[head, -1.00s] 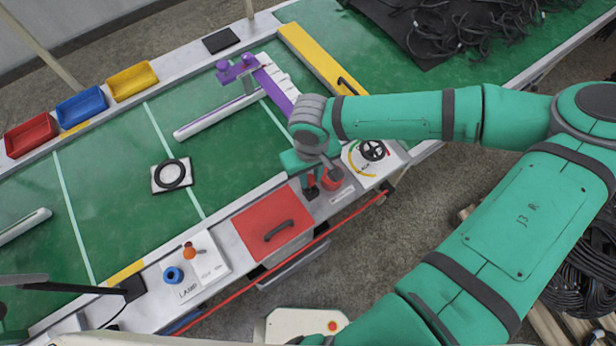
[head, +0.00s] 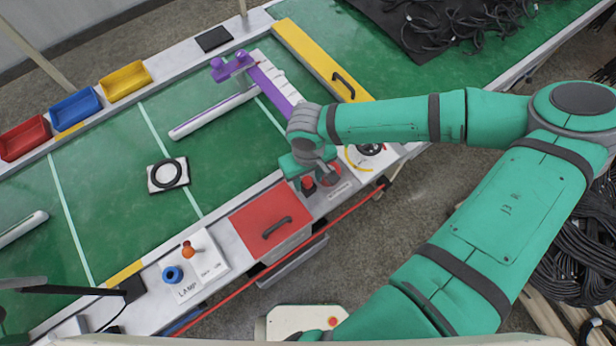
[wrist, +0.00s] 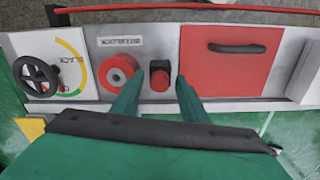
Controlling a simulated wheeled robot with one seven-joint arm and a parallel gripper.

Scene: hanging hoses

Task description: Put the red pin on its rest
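In the wrist view a red pin (wrist: 160,80) stands in a small black block (wrist: 160,66), which I take to be its rest. Both fingers of my gripper (wrist: 157,84) are apart, one on either side of the pin, with visible gaps. A larger round red piece (wrist: 117,68) with a pale centre sits left of the pin, beside an upside-down INTERLOCK label (wrist: 122,42). In the head view my gripper (head: 302,168) is just above the red pin (head: 308,184); the fingertips are hard to make out there.
A red panel with a dark handle (head: 270,222) lies beside the pin. A dial plate with a black handwheel (wrist: 37,76) is on the other side. A LAMP plate (head: 200,268) stands farther left. A purple-and-white bar (head: 272,82) lies on the green bench top.

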